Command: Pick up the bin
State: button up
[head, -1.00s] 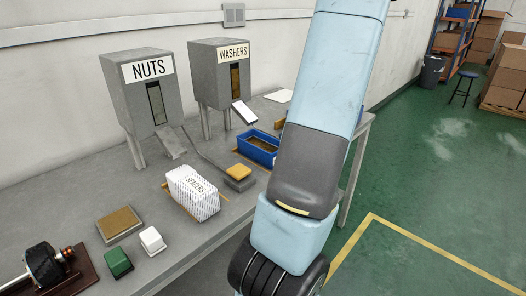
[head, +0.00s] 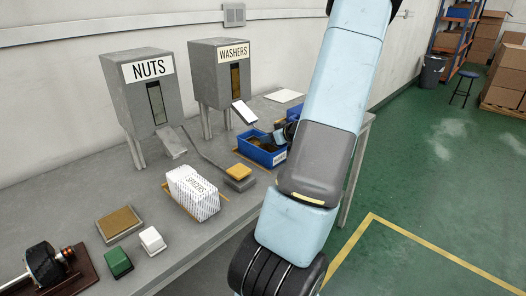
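A blue bin (head: 258,153) sits on the grey bench below the washers dispenser, with brownish contents inside. A white label shows on its right front side. The end of my arm, with part of my gripper (head: 284,134), shows at the bin's right rear edge, left of my large arm link. Most of the gripper is hidden behind that link. I cannot tell whether its fingers touch the bin or whether they are open or shut. Part of another blue bin (head: 294,113) shows farther back, partly covered by my arm.
The nuts dispenser (head: 146,95) and washers dispenser (head: 222,76) stand behind. A white spacers box (head: 193,192), a yellow-topped block (head: 239,172), a tan-topped block (head: 119,222), and green (head: 117,262) and white (head: 152,240) blocks lie in front. Open green floor is at right.

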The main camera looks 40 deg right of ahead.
jog(key=shift+c, duration=0.3)
grip_shut()
dwell(1.1)
